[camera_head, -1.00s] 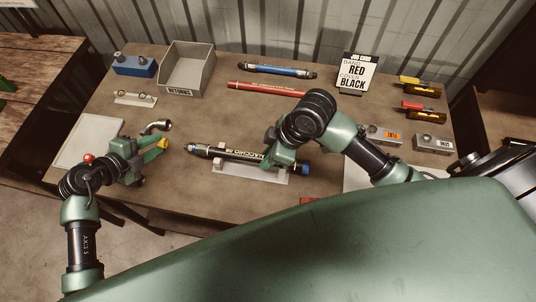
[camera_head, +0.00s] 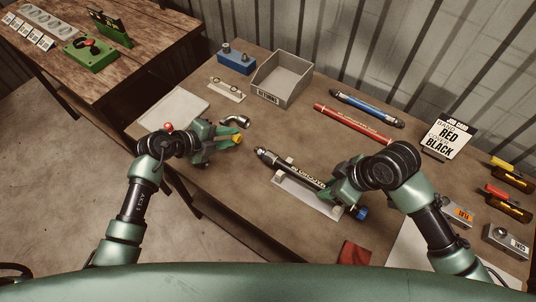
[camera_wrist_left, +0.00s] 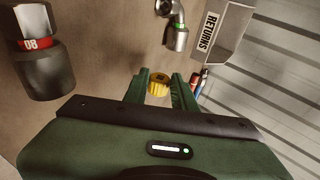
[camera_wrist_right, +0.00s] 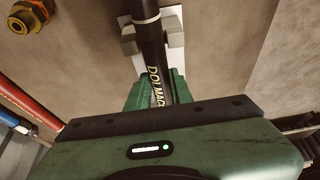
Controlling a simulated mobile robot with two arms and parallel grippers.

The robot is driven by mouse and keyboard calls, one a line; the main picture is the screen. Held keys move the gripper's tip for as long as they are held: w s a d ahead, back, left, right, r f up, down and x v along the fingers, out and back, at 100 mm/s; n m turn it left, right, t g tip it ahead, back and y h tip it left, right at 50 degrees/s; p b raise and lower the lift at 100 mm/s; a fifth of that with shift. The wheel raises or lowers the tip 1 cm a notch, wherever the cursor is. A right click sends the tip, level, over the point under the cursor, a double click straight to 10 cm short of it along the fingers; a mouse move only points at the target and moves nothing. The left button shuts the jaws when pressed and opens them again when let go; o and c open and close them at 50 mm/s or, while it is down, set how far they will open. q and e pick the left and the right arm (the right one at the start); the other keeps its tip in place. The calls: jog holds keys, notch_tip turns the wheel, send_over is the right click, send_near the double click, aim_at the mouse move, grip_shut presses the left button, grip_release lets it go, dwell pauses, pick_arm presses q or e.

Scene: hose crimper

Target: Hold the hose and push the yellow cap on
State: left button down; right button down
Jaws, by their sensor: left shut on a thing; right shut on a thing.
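The black hose (camera_head: 290,171) with pale lettering lies along a light holder (camera_head: 308,197) at the middle front of the table. Its dark free end (camera_head: 263,153) points up-left and its other end is blue (camera_head: 361,213). My right gripper (camera_head: 337,192) is shut on the hose near the blue end; in the right wrist view the hose (camera_wrist_right: 151,45) runs up from between the fingers. My left gripper (camera_head: 229,139) is shut on the yellow cap (camera_head: 237,139), which shows between its fingertips in the left wrist view (camera_wrist_left: 158,88). The cap is apart from the hose end.
A grey returns bin (camera_head: 282,78) and a blue block (camera_head: 236,59) stand at the back. A bent metal fitting (camera_head: 236,119) lies just behind my left gripper. Red (camera_head: 350,122) and blue (camera_head: 367,109) hoses lie behind the black one. A sign (camera_head: 449,139) stands right.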

dwell(0.4)
pick_arm(q)
jog(key=shift+s+d, duration=0.65)
jog(key=shift+d, duration=0.3)
jog(key=shift+s+d, duration=0.6)
jog(key=shift+d, duration=0.3)
jog(key=shift+s+d, duration=0.7)
jog(key=shift+d, duration=0.3)
dwell(0.4)
jog(key=shift+s+d, duration=0.2)
jog(key=shift+d, duration=0.05)
jog(key=c, duration=1.1)
grip_release()
jog(key=shift+a, duration=0.1)
